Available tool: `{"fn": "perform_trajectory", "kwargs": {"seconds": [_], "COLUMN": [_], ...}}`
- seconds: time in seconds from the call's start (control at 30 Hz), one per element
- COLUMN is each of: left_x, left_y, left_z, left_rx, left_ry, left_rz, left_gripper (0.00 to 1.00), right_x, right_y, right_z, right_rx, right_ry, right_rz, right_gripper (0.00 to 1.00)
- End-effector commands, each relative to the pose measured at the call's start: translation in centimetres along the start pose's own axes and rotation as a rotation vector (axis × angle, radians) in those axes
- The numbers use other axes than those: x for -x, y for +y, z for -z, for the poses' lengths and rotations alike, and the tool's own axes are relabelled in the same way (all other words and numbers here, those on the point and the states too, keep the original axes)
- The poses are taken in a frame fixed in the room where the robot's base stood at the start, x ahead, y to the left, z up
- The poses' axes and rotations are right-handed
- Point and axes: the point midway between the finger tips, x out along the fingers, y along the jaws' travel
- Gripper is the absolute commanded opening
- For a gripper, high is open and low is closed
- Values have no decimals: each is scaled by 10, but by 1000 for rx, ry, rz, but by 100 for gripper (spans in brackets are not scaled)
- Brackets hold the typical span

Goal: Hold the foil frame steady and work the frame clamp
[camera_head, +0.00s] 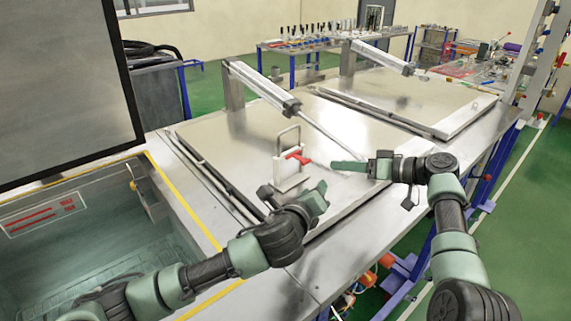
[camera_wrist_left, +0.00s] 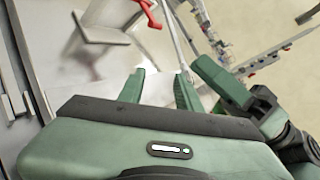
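A small pale block with a wire loop on top (camera_head: 290,172) stands on the near metal lid; it looks like the frame clamp. Its red lever (camera_head: 298,157) points right. The lever also shows at the top of the left wrist view (camera_wrist_left: 149,13). I cannot tell a separate foil frame apart from the flat metal lid (camera_head: 235,150). My left gripper (camera_head: 322,193) is just right of and in front of the block, apart from it. In the left wrist view its fingers (camera_wrist_left: 160,88) are spread and empty. My right gripper (camera_head: 345,166) is right of the lever; its opening is unclear.
A pneumatic cylinder (camera_head: 262,88) slopes over the near lid, its rod reaching down right. A second lid (camera_head: 400,95) with another cylinder (camera_head: 382,57) lies behind. An open basin (camera_head: 90,240) is at the left, below a dark panel (camera_head: 60,90).

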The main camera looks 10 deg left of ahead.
Motion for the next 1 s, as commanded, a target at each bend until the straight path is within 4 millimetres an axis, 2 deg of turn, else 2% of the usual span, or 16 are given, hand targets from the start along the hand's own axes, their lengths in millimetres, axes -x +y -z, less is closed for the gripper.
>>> {"fn": "perform_trajectory", "kwargs": {"seconds": [0.03,0.1,0.2,0.3,0.47,1.0], "left_x": [-10,-18,-18,-13,-12,-68], "left_y": [-8,-3,11,20,26,43], "left_z": [-26,-52,-73,-84,-95,-130], "left_rx": [-116,-292,-466,-571,-637,-639], "left_ry": [-84,-202,-319,-393,-444,-444], "left_rz": [-30,-124,-256,-350,-417,-419], "left_gripper": [34,34,34,34,34,34], "right_x": [0,0,0,0,0,0], "right_y": [0,0,0,0,0,0], "right_z": [0,0,0,0,0,0], "right_rx": [0,0,0,0,0,0], "right_ry": [0,0,0,0,0,0], "right_rz": [0,0,0,0,0,0], "right_gripper": [36,36,36,36,36,36]}}
